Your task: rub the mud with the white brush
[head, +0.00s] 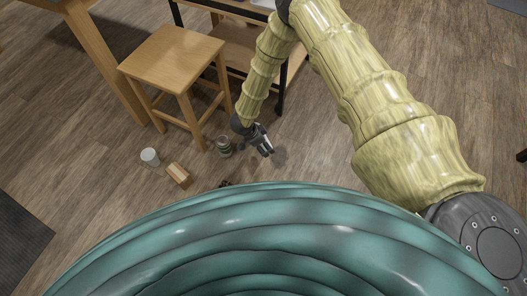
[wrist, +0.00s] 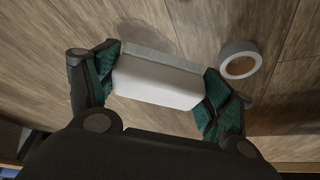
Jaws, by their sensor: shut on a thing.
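My gripper (head: 264,147) is low over the wood floor, to the right of the stool in the head view. In the wrist view my gripper (wrist: 160,85) is shut on the white brush (wrist: 158,82), a white block with a grey layer along its far side. The dark green fingertips press on its two short ends. A faint darker patch on the floor (head: 281,154), perhaps the mud, lies just right of the gripper. A dark smudge (wrist: 138,32) shows beyond the brush in the wrist view; I cannot tell whether it is mud or shadow, or whether the brush touches the floor.
A wooden stool (head: 175,55) and a black-framed shelf unit (head: 245,65) stand behind. A green-grey can (head: 224,146), a white cup-like thing (head: 150,157) and a brown-and-white block (head: 177,174) are to the left. A round white-rimmed thing (wrist: 240,60) lies right of the brush.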

